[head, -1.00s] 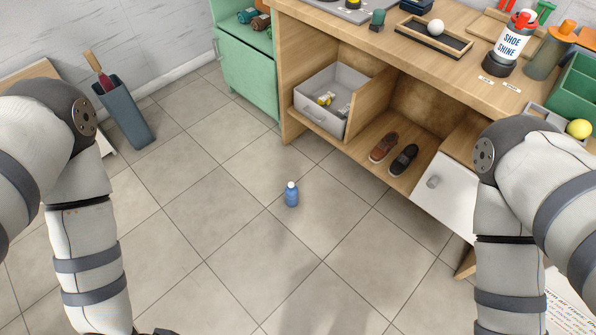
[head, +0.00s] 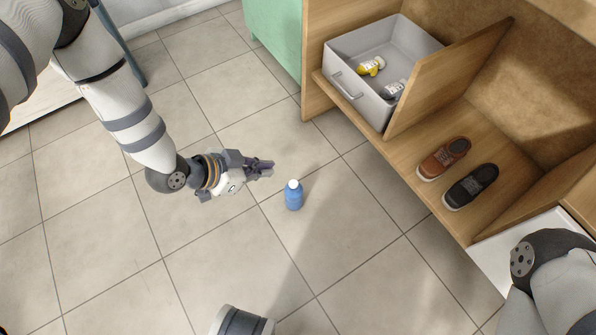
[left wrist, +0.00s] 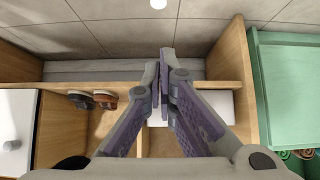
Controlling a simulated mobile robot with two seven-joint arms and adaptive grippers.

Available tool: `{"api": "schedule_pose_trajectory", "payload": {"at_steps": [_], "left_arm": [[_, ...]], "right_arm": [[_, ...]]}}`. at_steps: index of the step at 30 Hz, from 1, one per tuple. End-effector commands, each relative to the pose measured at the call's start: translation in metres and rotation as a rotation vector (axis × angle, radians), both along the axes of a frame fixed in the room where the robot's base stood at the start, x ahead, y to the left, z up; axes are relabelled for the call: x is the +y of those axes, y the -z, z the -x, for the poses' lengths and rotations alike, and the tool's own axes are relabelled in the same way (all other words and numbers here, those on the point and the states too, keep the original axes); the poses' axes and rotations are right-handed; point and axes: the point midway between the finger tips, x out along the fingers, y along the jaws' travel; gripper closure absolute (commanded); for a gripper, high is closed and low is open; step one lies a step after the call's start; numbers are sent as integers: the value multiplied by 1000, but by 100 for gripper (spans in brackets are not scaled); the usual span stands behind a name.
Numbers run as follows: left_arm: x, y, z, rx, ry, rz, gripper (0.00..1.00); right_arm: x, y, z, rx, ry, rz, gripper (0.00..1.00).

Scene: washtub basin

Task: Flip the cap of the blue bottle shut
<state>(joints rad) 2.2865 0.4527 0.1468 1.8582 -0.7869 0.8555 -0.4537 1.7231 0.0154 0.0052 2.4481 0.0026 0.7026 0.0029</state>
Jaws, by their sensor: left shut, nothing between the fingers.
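The blue bottle (head: 294,197) stands upright on the tiled floor in the middle of the head view. Its white top (head: 292,184) is too small to tell whether the cap is open or shut. My left gripper (head: 266,168) is shut and empty, just left of the bottle's top in the picture and apart from it. Its closed fingers (left wrist: 166,60) also show in the left wrist view. A small white piece at that view's top edge may be the bottle's cap; I cannot tell. My right gripper is out of view.
A wooden bench with a grey drawer (head: 345,47) stands beyond the bottle, to the right. A brown shoe (head: 443,158) and a black shoe (head: 470,187) sit on its low shelf. A green cabinet (head: 272,30) stands behind. The floor around the bottle is clear.

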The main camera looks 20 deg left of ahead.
Motion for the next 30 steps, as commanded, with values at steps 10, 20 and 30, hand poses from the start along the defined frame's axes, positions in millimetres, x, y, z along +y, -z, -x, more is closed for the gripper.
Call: {"api": "schedule_pose_trajectory", "payload": {"at_steps": [10,20,30], "left_arm": [[-8,16,-8,5,-1,0,100],[-40,70,-48,7,-1,1,100],[-44,110,-55,5,-4,0,100]], "right_arm": [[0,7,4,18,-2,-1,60],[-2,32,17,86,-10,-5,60],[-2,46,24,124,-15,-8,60]]}}
